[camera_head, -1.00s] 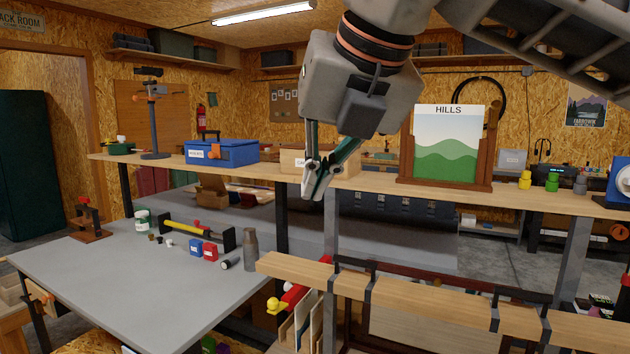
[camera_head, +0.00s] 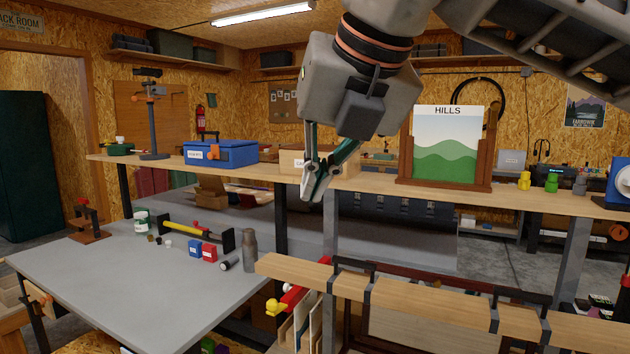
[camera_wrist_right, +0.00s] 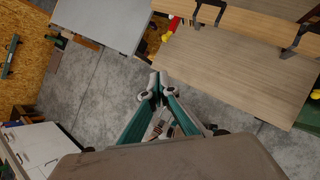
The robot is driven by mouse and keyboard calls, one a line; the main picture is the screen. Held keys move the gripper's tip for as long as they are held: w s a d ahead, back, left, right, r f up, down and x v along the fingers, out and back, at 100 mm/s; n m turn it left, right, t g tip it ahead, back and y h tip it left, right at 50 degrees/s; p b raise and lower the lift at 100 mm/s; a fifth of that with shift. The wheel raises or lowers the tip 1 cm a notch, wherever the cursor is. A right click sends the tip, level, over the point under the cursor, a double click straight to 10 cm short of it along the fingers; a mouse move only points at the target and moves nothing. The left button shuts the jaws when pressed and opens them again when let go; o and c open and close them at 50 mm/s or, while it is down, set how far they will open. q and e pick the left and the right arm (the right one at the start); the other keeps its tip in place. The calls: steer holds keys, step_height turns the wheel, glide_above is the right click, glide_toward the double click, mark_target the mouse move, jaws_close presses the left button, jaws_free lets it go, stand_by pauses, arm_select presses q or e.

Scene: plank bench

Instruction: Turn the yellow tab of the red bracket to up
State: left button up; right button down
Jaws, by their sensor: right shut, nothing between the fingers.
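The red bracket (camera_head: 293,297) sits below the left end of the wooden rail in the head view. Its yellow tab (camera_head: 274,307) is at its left end, sticking out to the left and slightly down in the picture. In the right wrist view the yellow tab (camera_wrist_right: 174,23) shows near the top, with a bit of red (camera_wrist_right: 167,37) beside it, partly hidden by the rail. My right gripper (camera_head: 313,196) is shut and empty, fingers pointing down, above and apart from the bracket; its fingertips (camera_wrist_right: 158,86) also show in the right wrist view. My left gripper is not in view.
The wooden rail (camera_head: 405,296) with dark clamps runs right of the bracket. The grey table (camera_head: 130,290) at left holds small boxes, a grey bottle (camera_head: 250,250) and a yellow bar. A shelf with a HILLS picture (camera_head: 446,145) stands behind. Open floor shows beneath the gripper.

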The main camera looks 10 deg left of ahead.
steer(key=shift+r, duration=0.1)
steer(key=v, duration=1.2)
